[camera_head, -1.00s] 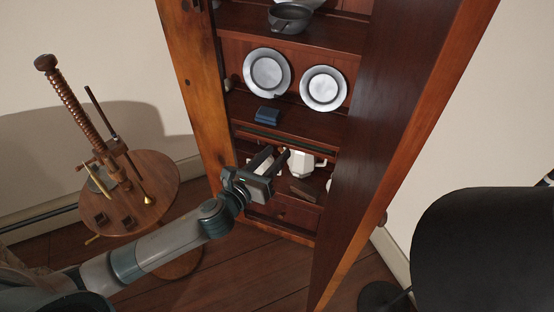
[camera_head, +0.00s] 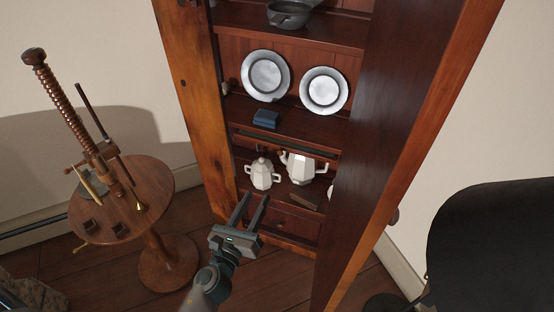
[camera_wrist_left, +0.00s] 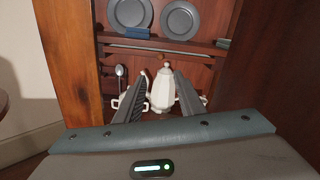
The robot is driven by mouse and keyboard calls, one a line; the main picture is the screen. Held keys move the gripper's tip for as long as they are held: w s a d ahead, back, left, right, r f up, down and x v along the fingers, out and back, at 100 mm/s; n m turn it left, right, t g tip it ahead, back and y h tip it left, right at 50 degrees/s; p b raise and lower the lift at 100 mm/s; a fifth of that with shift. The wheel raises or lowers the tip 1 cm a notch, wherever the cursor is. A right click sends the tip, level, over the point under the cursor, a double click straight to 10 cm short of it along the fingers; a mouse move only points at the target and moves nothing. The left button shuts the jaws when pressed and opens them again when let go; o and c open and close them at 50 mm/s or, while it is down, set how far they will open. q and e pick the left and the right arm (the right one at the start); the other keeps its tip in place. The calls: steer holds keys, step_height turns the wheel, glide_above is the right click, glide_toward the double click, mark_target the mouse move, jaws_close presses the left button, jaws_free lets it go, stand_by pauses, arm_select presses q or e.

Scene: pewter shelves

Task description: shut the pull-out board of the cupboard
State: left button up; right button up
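The tall wooden cupboard (camera_head: 199,120) stands open-fronted. The pull-out board (camera_head: 285,145) seems to be the thin wooden edge below the shelf with the plates. It looks roughly level with the cupboard front, but I cannot tell whether it is fully in. My left gripper (camera_head: 254,197) is open and empty, below the board and in front of the lower shelf. In the left wrist view its two fingers (camera_wrist_left: 157,85) are spread, with a white teapot (camera_wrist_left: 162,92) seen beyond and between them. My right gripper is not in view.
A white sugar pot (camera_head: 262,174), a white teapot (camera_head: 300,168) and a brown box (camera_head: 305,198) stand on the lower shelf. A blue box (camera_head: 266,118) and two plates are above. A round wooden table (camera_head: 155,180) stands left; a black object (camera_head: 490,245) stands right.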

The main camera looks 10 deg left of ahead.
arm_select(q)
steer(key=shift+w, duration=0.1)
steer(key=p, duration=0.1)
glide_toward(279, 154)
steer(key=w, duration=0.4)
steer(key=w+d, duration=0.1)
steer(key=w, duration=0.1)
steer(key=shift+w, duration=0.25)
steer(key=shift+w+d, duration=0.1)
steer(key=shift+w, duration=0.5)
jaws_close()
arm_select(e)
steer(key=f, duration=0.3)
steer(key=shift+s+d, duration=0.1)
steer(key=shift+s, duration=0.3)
